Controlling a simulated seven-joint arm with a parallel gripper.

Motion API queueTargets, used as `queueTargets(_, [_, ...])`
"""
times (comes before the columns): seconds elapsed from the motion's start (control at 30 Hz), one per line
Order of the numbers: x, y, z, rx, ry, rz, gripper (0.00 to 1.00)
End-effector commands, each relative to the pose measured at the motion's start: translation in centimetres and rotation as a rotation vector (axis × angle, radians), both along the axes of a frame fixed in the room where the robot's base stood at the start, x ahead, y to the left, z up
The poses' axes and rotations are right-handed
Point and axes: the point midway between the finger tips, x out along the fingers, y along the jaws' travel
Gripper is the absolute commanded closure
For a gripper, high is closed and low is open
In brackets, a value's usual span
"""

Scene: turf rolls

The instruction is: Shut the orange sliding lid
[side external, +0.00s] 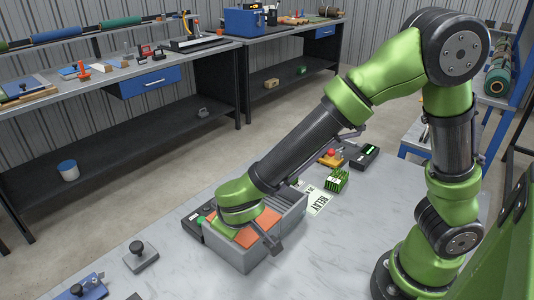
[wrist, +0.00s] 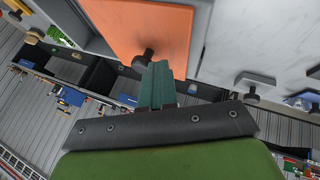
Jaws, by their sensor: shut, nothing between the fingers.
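The orange sliding lid (side external: 244,238) lies on top of a grey box (side external: 228,253) in the side view, partly covered by my wrist. In the wrist view the lid (wrist: 135,25) fills the upper middle, with a dark knob (wrist: 143,60) near its lower edge. My gripper (wrist: 160,68) is shut and empty. Its teal fingertips are right beside the knob; I cannot tell whether they touch. In the side view my gripper is over the box, its fingertips hidden. An uncovered part of the box (side external: 291,208) shows to the right of the lid.
A RELAY card (side external: 317,204), green blocks (side external: 337,180) and a dark device (side external: 364,157) lie behind the box. A dark unit (side external: 192,222) stands close at its left. A grey knobbed block (side external: 140,257) is front left. Marble tabletop is clear at front right.

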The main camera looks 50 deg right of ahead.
Motion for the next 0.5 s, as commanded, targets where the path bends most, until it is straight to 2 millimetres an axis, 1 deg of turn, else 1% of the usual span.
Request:
queueTargets(0.03, [0.1,-1.6,0.1,-0.003,-0.001,-0.010,1.00])
queueTargets(0.1, [0.0,-3.7,0.1,-0.003,-0.001,-0.010,1.00])
queueTargets(0.2, [0.0,-6.6,0.1,-0.002,-0.001,-0.011,1.00])
queueTargets(0.3, [0.1,-8.9,0.1,-0.001,-0.002,-0.010,1.00])
queueTargets(0.4, [0.0,-10.4,0.0,-0.001,0.000,-0.008,1.00])
queueTargets(0.5, [0.0,-11.1,0.0,-0.001,0.000,-0.005,1.00])
